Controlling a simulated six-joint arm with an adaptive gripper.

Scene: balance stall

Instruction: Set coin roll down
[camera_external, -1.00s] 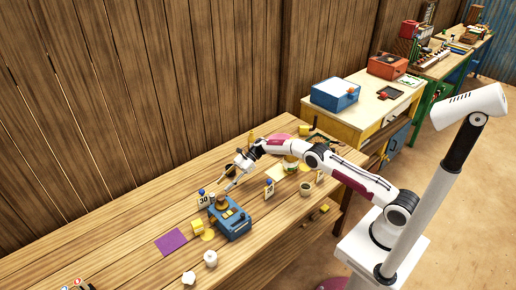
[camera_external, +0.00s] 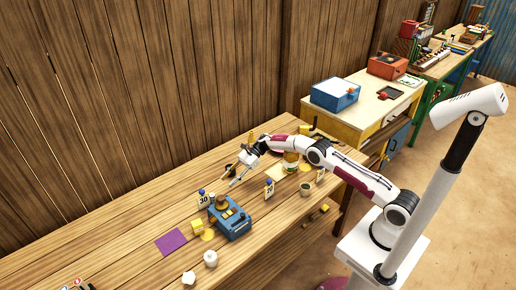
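A blue scale-like device (camera_external: 236,228) stands on the wooden table. A brown-gold round piece (camera_external: 222,202) sits on its top; I cannot tell whether it is the coin roll or part of the device. My gripper (camera_external: 231,176) is above the table, behind and slightly right of the device, apart from it. Its fingers look spread, with nothing clearly held between them. No other coin roll can be made out at this size.
Number cards 30 (camera_external: 203,200) and 20 (camera_external: 269,188) stand near the device. A yellow block (camera_external: 197,227), purple mat (camera_external: 171,242), white jar (camera_external: 210,258), brown cup (camera_external: 306,190) and larger jar (camera_external: 290,160) are around.

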